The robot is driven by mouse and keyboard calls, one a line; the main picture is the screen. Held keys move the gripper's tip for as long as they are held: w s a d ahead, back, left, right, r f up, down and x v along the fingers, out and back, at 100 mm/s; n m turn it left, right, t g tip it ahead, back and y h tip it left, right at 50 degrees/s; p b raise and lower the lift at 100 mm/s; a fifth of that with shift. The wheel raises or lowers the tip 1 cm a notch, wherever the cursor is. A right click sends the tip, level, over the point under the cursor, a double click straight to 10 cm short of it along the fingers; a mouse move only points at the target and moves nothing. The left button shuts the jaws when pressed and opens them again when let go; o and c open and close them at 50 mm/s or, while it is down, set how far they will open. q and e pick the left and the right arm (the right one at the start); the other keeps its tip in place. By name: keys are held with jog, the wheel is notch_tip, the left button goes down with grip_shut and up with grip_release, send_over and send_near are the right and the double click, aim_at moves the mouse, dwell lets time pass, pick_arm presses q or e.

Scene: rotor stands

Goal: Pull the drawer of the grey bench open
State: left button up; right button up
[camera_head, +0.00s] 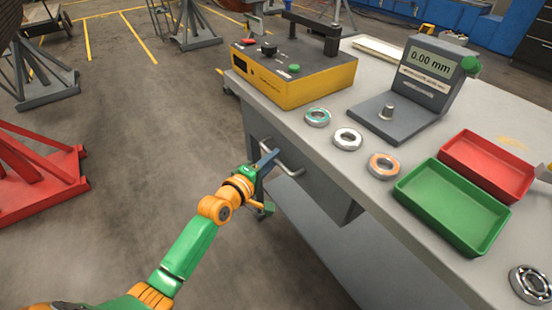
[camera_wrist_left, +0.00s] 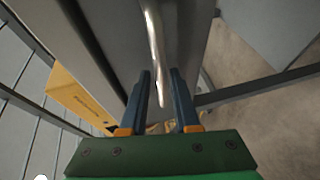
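The grey bench (camera_head: 300,128) runs diagonally across the head view. Its drawer (camera_head: 322,186) is set under the top on the side facing me, and no clear gap shows around its front. The drawer has a metal bar handle (camera_head: 290,164), which also shows in the left wrist view (camera_wrist_left: 154,40). My left gripper (camera_head: 270,158) is at the handle, partly hiding it. In the left wrist view its two dark fingers (camera_wrist_left: 160,78) stand apart, with the handle's end between them and a gap visible beside it. My right gripper does not show.
On the bench top stand a yellow-and-grey device (camera_head: 310,85), a gauge reading 0.00 mm (camera_head: 430,70), several bearing rings (camera_head: 347,139), a green tray (camera_head: 425,218) and a red tray (camera_head: 490,165). The floor left of the bench is clear up to a red stand (camera_head: 40,180).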

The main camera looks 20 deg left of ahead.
pick_arm(q)
jog(key=shift+x, duration=0.8)
grip_shut()
dwell(0.9)
